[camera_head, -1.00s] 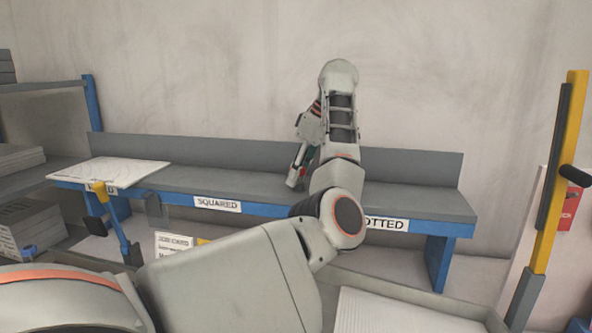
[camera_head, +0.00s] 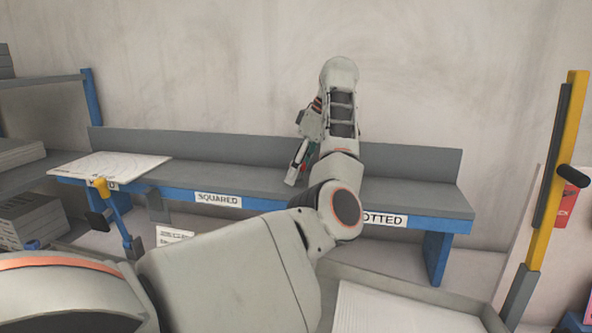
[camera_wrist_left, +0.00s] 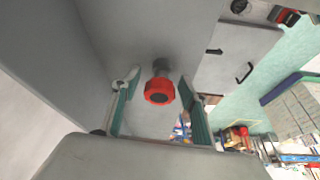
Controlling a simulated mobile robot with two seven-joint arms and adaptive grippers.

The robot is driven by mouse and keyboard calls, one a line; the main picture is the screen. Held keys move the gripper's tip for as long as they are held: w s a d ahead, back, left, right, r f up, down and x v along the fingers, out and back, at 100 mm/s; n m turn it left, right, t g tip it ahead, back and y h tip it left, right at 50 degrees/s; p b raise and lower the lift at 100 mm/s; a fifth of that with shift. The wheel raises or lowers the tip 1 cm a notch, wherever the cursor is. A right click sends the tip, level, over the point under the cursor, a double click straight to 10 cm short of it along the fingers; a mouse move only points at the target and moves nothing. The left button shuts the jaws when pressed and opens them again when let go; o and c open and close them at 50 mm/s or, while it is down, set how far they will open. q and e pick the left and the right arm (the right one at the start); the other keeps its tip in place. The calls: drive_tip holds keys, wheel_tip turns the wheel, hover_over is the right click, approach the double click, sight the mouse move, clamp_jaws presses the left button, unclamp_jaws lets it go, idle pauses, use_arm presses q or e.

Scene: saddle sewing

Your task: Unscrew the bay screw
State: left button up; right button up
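The bay screw is a red round knob (camera_wrist_left: 159,91) on a short grey stem in the left wrist view, projecting from a grey surface. My left gripper (camera_wrist_left: 157,84) is open there, with one green-padded finger on each side of the knob. Gaps show between the knob and both pads, so it does not look gripped. In the head view my left gripper (camera_head: 296,170) points down at the grey bench (camera_head: 250,183), near its middle. The knob cannot be made out in the head view. My right gripper is out of view.
A pale board (camera_head: 110,166) lies at the bench's left end. A yellow-and-blue clamp-like piece (camera_head: 112,205) stands in front of it. A yellow post (camera_head: 556,180) rises at the right. A grey shelf (camera_head: 40,85) is at the far left.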

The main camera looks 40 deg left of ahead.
use_arm(q)
drive_tip(key=shift+r, duration=0.1)
drive_tip(key=shift+r+p, duration=0.8)
drive_tip(key=shift+r, duration=1.7)
